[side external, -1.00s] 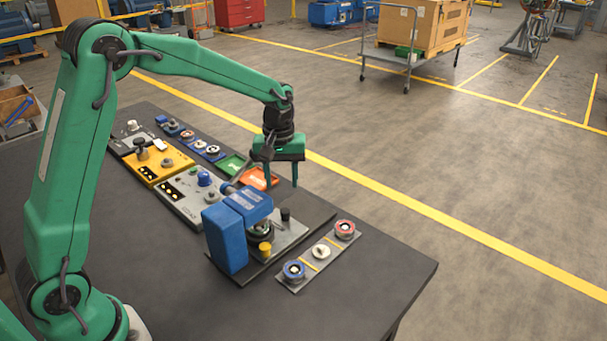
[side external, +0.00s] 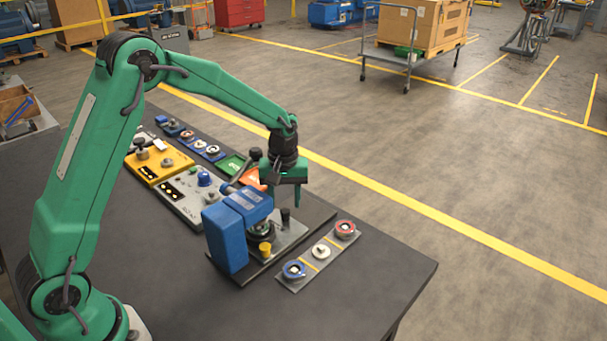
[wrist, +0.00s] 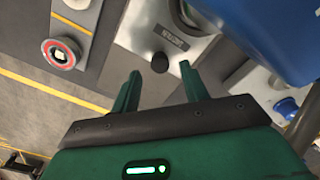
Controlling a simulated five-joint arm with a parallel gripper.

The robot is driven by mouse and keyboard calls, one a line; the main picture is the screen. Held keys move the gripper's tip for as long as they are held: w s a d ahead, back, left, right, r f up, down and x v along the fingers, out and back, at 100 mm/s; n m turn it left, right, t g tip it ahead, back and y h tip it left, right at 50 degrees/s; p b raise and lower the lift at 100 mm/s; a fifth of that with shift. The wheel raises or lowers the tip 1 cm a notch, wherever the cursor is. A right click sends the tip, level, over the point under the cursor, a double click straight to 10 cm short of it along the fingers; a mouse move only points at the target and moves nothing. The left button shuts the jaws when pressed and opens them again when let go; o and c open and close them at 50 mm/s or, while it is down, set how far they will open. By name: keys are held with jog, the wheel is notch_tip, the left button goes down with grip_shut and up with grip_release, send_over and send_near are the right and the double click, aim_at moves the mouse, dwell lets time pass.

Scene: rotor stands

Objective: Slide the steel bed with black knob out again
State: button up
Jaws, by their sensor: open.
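The steel bed (side external: 290,234) is a flat grey plate on a dark base beside the blue machine (side external: 228,240). Its upright black knob (side external: 285,215) stands near the far end, and a yellow knob (side external: 265,249) is at the near side. In the wrist view the steel bed (wrist: 143,32) bears a label, and the black knob (wrist: 160,62) shows between and just beyond my fingertips. My gripper (side external: 284,203) is open and empty above the black knob, apart from it as far as I can tell. The blue machine's head covers part of the bed.
A grey strip (side external: 310,265) with blue-ringed, white and red-ringed round parts lies right of the bed. A white-grey panel (side external: 178,197), a yellow panel (side external: 155,173), a green tray (side external: 232,164) and an orange tray (side external: 250,180) stand to the left. The table's front right is clear.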

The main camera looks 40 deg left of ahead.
jog(key=shift+f, duration=1.3)
grip_shut()
